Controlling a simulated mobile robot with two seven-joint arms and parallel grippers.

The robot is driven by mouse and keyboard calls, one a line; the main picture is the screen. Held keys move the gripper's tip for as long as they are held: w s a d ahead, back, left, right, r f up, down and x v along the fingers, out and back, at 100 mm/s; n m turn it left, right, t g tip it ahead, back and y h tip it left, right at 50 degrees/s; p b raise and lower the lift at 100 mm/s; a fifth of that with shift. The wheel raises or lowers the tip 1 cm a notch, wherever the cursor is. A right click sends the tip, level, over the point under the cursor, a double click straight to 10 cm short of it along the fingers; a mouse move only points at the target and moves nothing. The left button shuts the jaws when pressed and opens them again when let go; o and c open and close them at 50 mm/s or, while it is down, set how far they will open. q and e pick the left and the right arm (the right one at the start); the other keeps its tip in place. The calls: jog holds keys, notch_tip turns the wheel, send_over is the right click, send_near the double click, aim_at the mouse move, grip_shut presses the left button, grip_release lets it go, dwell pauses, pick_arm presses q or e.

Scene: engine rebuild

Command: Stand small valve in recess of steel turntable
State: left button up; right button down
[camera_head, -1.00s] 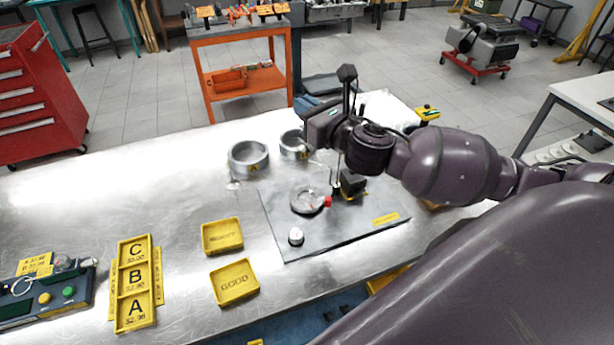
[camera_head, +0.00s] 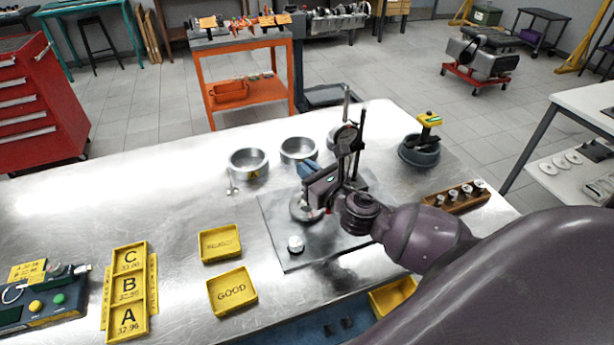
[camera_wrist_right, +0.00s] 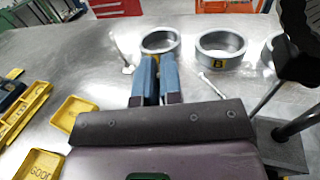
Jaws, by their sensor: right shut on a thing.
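The steel turntable (camera_head: 303,208) is a small round disc on the grey plate (camera_head: 285,259), with a red piece at its right edge; the gripper partly covers it, and its recess cannot be made out. My right gripper (camera_head: 306,169) is close above and behind the turntable in the head view, fingers pointing toward the bowls. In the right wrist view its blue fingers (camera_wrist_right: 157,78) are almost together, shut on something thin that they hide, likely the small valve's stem. A shiny stemmed piece (camera_wrist_right: 212,84) shows right of the fingers. My left gripper is out of view.
A gauge stand (camera_head: 359,145) rises right beside my gripper. Bowls A (camera_head: 248,163) and B (camera_head: 298,150) stand behind. A white-topped piece (camera_head: 296,244) stands on the plate's front. Yellow trays (camera_head: 232,291) lie left. A wooden rack (camera_head: 455,198) is at right.

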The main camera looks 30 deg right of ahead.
jog(key=shift+f, duration=0.65)
jog(key=shift+f, duration=0.1)
jog(key=shift+f, duration=0.15)
jog(key=c, duration=1.3)
grip_release()
